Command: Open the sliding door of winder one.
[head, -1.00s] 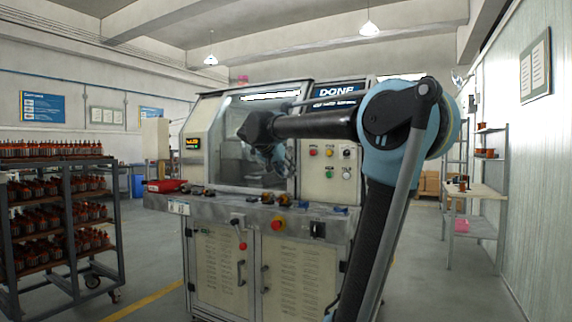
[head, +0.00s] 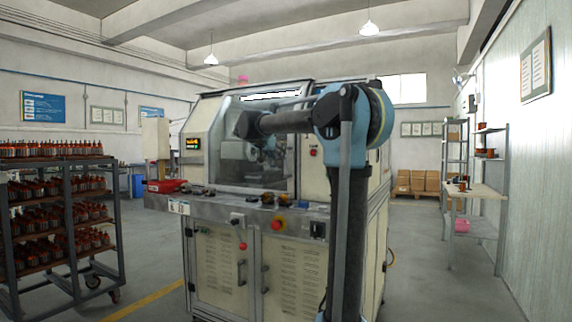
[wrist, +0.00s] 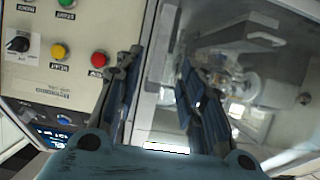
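Winder one is the cream machine in the middle of the head view. Its sliding door (head: 228,172) has a large glass pane and looks closed. My forearm reaches across the door from the right, and my gripper in the head view is hard to make out against the glass. In the wrist view my gripper (wrist: 158,62) has its two blue-padded fingers apart. The pale door frame edge (wrist: 148,75) lies between and beyond them, with the glass (wrist: 225,90) on the right. I see nothing held.
The button panel (wrist: 75,30) lies beside the fingers in the wrist view. Small parts and a red tray (head: 165,186) stand on the machine's front ledge (head: 225,212). A loaded rack (head: 70,220) is at left, a shelf (head: 475,190) at right. Floor between is clear.

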